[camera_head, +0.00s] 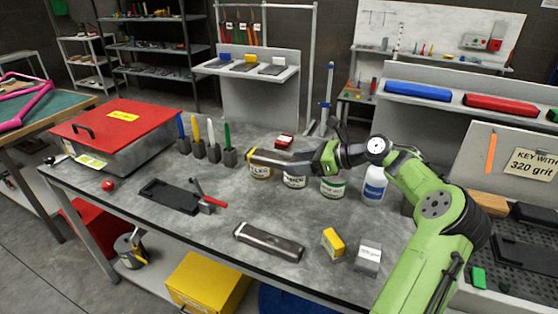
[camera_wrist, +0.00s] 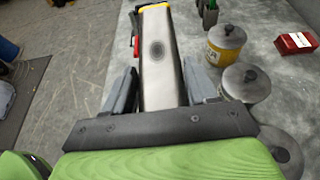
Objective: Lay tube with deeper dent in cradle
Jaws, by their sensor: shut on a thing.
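A black, empty cradle-like holder (camera_head: 167,194) with a red-handled clamp (camera_head: 204,196) lies at the left of the table.
Yellow, white and green-labelled cans (camera_head: 333,188) and a white-blue bottle (camera_head: 375,184) stand under and beside my arm. Coloured markers in blocks (camera_head: 213,150) and a red-lidded box (camera_head: 118,128) stand left. Yellow (camera_head: 333,243) and grey blocks (camera_head: 368,257) sit at the front right.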

